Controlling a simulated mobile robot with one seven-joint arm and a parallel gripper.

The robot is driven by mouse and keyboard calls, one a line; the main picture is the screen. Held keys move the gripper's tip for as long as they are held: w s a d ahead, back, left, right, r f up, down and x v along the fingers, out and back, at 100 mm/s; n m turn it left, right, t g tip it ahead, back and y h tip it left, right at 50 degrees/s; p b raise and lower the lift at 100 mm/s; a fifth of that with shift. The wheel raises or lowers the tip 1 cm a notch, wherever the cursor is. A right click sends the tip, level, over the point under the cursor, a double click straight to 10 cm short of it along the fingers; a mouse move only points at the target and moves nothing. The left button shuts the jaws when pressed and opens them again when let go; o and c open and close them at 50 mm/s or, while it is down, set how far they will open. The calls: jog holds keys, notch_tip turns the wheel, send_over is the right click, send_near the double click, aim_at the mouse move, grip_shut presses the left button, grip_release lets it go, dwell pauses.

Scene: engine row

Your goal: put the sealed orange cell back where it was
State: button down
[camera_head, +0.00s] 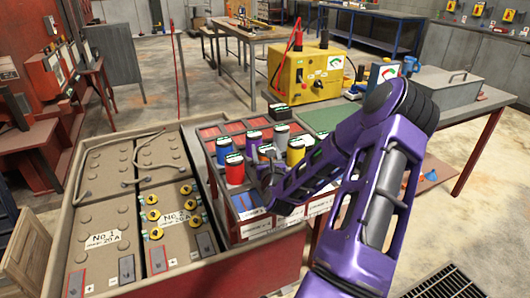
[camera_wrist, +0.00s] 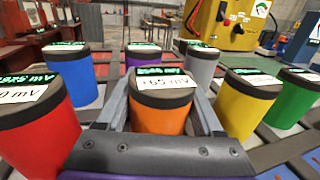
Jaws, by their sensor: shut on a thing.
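The orange cell (camera_wrist: 160,118) stands upright in the middle of the wrist view, with a dark cap, a green readout and a white tag ending in "65 mV". My gripper (camera_wrist: 161,100) is shut on it, one finger on each side. Its lower end is hidden, so I cannot tell whether it touches the rack. In the head view my gripper (camera_head: 265,178) is over the near part of the cell rack (camera_head: 222,196), and my arm hides most of the orange cell.
A red cell (camera_wrist: 38,125) is close on the left, with a blue cell (camera_wrist: 78,78) behind it. Yellow (camera_wrist: 240,108) and green (camera_wrist: 290,100) cells are on the right, a grey cell (camera_wrist: 199,70) behind. A yellow machine (camera_head: 308,76) stands beyond the rack; a battery crate (camera_head: 132,185) is left.

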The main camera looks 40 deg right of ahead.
jog(key=shift+f, duration=0.1)
grip_release()
jog(key=shift+r, duration=0.2)
jog(key=v, duration=1.2)
jog(key=shift+a, duration=0.1)
jog(key=shift+f, duration=0.1)
